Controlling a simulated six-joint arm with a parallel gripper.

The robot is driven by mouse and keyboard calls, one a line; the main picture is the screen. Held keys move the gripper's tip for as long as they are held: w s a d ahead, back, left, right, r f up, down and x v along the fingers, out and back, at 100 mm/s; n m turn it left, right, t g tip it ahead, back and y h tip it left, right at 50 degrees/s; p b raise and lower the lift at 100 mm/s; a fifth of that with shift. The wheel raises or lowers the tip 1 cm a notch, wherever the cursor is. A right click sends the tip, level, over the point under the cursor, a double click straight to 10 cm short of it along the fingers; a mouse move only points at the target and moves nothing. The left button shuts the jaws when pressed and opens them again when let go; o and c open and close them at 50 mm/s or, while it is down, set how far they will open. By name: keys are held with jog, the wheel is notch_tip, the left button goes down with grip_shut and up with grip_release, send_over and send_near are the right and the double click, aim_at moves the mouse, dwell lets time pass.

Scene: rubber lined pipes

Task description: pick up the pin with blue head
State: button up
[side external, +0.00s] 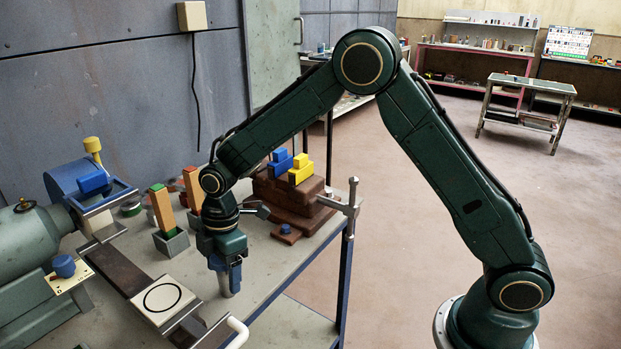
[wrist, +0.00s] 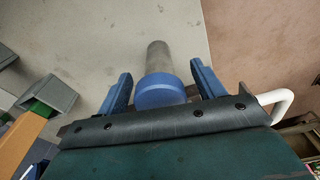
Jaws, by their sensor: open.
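A pin with a blue head (wrist: 160,92) and grey shaft shows in the wrist view, between the two blue fingers of my gripper (wrist: 163,82). The fingers stand apart, with visible gaps on both sides of the head. In the side external view my gripper (side external: 227,268) points down low over the workbench, and the grey pin shaft (side external: 230,286) shows just below the fingers. The blue head is mostly hidden by the fingers in that view.
On the bench (side external: 268,283) stand grey square holders with orange blocks (side external: 163,208), stepped brown blocks (side external: 285,200) with blue and yellow pieces, and a plate with a black ring (side external: 163,299). A white curved handle (side external: 238,330) is near the front. A green machine (side external: 30,240) stands left.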

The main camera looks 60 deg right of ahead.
dwell(0.4)
jog(key=c, duration=1.4)
jog(key=shift+c, duration=0.2)
jog(key=shift+r, duration=0.15)
notch_tip(320, 180, up, 20)
